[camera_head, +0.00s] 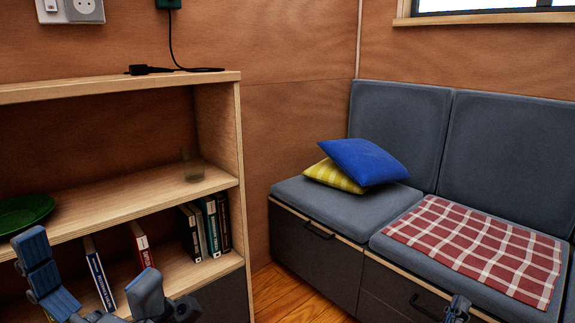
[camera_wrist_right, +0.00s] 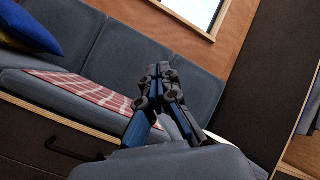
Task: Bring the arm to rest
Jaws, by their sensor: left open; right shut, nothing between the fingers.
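My left gripper (camera_head: 89,258) is in the lower left of the head view, in front of the wooden bookshelf (camera_head: 120,208). Its two blue-grey fingers are wide apart with nothing between them. My right gripper (camera_head: 457,308) shows only as a small dark tip at the bottom edge, in front of the sofa bench. In the right wrist view my right gripper (camera_wrist_right: 160,72) has its fingers together and holds nothing. The bench and its checked cloth are behind it there.
The bookshelf holds a green plate (camera_head: 25,212), a faint clear glass (camera_head: 194,172) and several books (camera_head: 205,229). The bench (camera_head: 318,205) carries a blue pillow (camera_head: 364,161), a yellow pillow (camera_head: 335,177) and a red checked cloth (camera_head: 476,243). Some wooden floor (camera_head: 280,292) between them is clear.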

